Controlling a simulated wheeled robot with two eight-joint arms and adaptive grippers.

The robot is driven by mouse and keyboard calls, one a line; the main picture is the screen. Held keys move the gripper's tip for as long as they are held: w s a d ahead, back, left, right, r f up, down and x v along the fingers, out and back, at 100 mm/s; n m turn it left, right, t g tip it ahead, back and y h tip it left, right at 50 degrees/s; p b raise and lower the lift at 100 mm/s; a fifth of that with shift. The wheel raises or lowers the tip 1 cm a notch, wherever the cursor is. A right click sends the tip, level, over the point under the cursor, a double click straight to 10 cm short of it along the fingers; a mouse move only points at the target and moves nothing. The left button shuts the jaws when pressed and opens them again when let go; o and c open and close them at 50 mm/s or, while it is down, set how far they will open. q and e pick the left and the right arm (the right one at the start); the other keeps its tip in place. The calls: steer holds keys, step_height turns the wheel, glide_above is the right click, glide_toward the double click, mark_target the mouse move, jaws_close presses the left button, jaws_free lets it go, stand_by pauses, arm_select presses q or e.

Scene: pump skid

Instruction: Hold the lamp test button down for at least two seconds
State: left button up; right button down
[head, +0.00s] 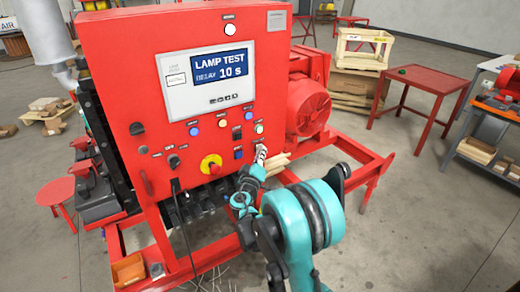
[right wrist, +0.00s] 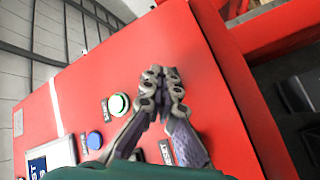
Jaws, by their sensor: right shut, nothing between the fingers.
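The red control cabinet (head: 120,60) faces me, with a display (head: 218,68) reading "LAMP TEST DELAY 10 s". Below it are blue and pale round buttons; I cannot read which label marks the lamp test button. My right gripper (head: 261,152) is shut and empty at the panel's lower right, just below a pale round button (head: 258,128). A blue button (right wrist: 94,140) is farther left. Contact with the panel cannot be told. My left gripper is not in view.
A red motor (head: 308,107) stands right of the cabinet, above the red skid frame (head: 345,150). A red table (head: 425,85) and wooden crate (head: 362,48) stand farther back.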

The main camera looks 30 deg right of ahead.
steer(key=shift+s, duration=0.1)
stand_by(0.3)
steer(key=shift+s, duration=0.75)
steer(key=s, duration=0.3)
steer(key=s+b, duration=0.1)
steer(key=s, duration=0.1)
steer(key=shift+d, duration=0.25)
